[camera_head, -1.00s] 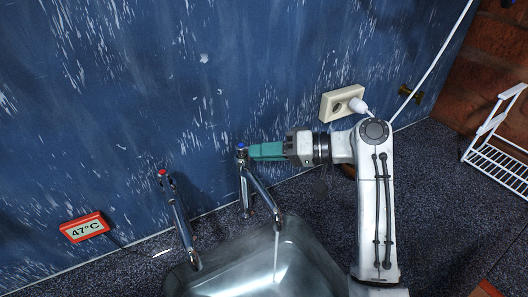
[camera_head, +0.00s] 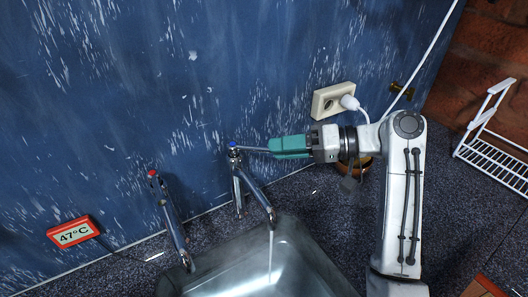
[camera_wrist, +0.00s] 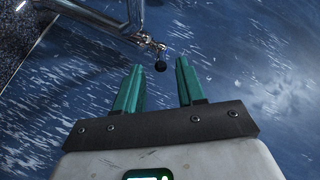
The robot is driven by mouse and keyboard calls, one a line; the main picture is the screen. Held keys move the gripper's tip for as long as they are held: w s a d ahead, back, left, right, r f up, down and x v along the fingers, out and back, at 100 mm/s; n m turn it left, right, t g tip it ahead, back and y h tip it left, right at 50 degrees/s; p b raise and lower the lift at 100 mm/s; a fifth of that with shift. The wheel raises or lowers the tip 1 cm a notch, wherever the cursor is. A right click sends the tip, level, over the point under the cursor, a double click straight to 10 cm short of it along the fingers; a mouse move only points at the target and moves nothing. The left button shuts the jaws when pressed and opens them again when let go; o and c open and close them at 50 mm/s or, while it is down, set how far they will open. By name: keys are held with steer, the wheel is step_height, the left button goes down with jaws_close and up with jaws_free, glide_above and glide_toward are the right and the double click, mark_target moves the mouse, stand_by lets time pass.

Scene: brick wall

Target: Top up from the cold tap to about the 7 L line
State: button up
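The cold tap (camera_head: 238,185), with a blue cap, stands at the back of the steel sink (camera_head: 325,270). A thin stream of water (camera_head: 270,255) falls from its spout into the sink. Its lever points right, toward my gripper (camera_head: 271,147). In the wrist view, the lever's black knob (camera_wrist: 160,66) lies between or just beyond the teal fingertips (camera_wrist: 160,63). The fingers are apart with a clear gap. The hot tap (camera_head: 170,215), with a red cap, stands to the left and shows no stream. The sink's water level and any litre marks cannot be made out.
A red-framed display (camera_head: 73,232) reads 47°C at the left. A wall socket (camera_head: 330,100) with a white plug and cord is just above my wrist. A white wire rack (camera_head: 495,155) stands at the right. The blue wall is close behind the taps.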

steer(key=shift+v, duration=2.3)
stand_by(5.7)
